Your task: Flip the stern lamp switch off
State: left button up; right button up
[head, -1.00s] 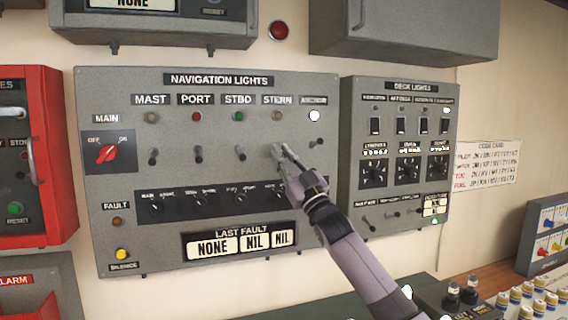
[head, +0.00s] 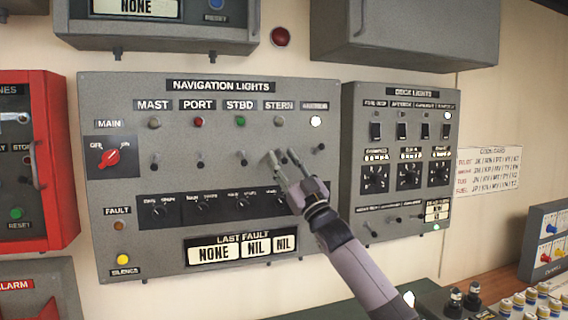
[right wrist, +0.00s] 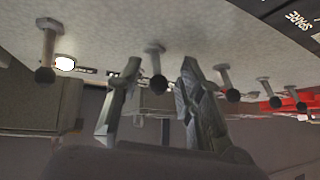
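The navigation lights panel (head: 212,220) hangs on the wall in the head view. Its stern lamp (head: 279,121) looks grey and unlit below the STERN label. My right gripper (head: 282,157) is at the stern switch, its two fingers spread apart and pointing at the panel. In the head view the fingers largely hide that switch. In the right wrist view, the stern switch (right wrist: 155,68), a thin stalk with a dark knob, stands between the open fingers (right wrist: 160,72), with a gap on both sides. My left gripper is not in view.
The anchor switch (head: 319,147) is just right of the gripper, under a lit white lamp (head: 316,121). The starboard switch (head: 242,157) is to the left. A row of small knobs (head: 201,208) lies below. The deck lights panel (head: 402,150) adjoins on the right.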

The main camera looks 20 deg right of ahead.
jog(key=v, duration=1.2)
jog(key=shift+f, duration=0.1)
